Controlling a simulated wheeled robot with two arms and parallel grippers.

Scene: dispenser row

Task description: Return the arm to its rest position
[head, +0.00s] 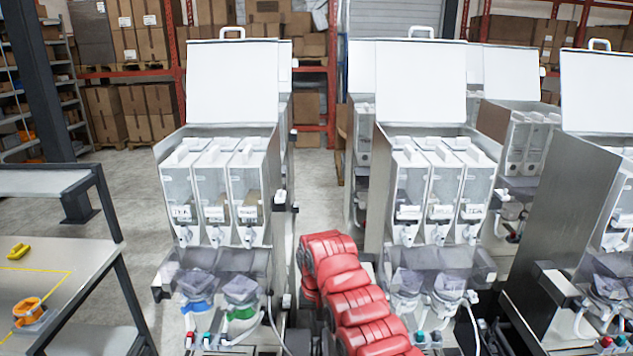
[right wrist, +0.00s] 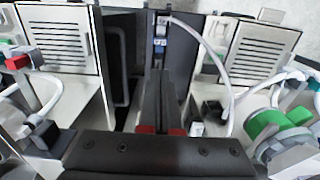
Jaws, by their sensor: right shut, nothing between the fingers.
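My right arm comes in from the bottom of the head view as red padded segments between two dispensers. It bends at the top and drops behind itself, so its gripper is hidden there. In the right wrist view my right gripper (right wrist: 160,85) shows with its dark fingers together, red at their bases, and nothing between them. It points into the gap between two white dispenser cabinets, apart from the hose beside it as far as I can tell. My left arm and left gripper are in neither view.
The left dispenser (head: 222,158) and right dispenser (head: 432,158) stand close on both sides of my arm. In the right wrist view a white hose (right wrist: 212,50) and a green valve (right wrist: 270,125) are near. A metal table (head: 75,265) stands at the left; open floor (head: 125,185) lies behind.

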